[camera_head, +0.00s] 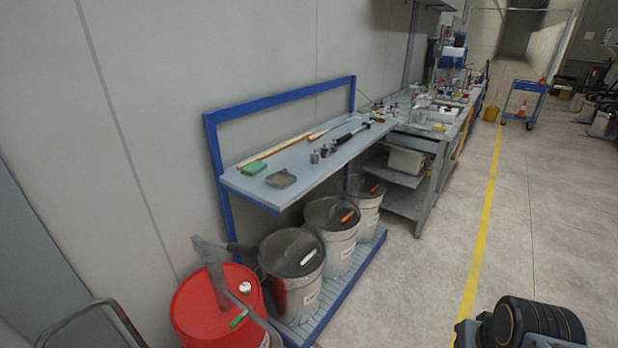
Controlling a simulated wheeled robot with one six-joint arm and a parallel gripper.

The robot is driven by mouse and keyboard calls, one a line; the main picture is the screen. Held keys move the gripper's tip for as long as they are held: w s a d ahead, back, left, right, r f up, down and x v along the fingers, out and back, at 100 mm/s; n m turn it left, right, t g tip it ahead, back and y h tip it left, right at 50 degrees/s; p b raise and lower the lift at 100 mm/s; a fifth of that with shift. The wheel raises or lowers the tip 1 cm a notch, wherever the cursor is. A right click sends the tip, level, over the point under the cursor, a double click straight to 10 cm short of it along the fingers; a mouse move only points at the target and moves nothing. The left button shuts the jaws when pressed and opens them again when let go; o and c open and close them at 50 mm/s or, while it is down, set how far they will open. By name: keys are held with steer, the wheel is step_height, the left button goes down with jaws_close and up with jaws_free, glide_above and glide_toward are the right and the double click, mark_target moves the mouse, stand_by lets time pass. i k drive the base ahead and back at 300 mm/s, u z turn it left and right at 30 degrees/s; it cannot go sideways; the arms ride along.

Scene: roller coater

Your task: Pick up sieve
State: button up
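A small flat grey object with a rounded outline, possibly the sieve (282,179), lies on the front left part of the blue-framed bench top (318,168). It is too small for me to see any mesh. A green block (253,168) lies just behind and left of it. Part of my own arm shows at the bottom right, well away from the bench across the floor. My gripper's fingers are not in view.
Small metal weights (319,154), a wooden stick (270,151) and a dark-handled tool (352,133) lie on the bench. A red drum (193,305) stands at front left. Open floor (420,275) lies right of the rack.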

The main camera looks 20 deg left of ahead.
mark_target(282, 180)
steer(key=z, duration=0.1)
steer(key=i, duration=2.95)
steer(key=u, duration=4.8)
steer(key=i, duration=0.5)
steer(key=u, duration=0.15)
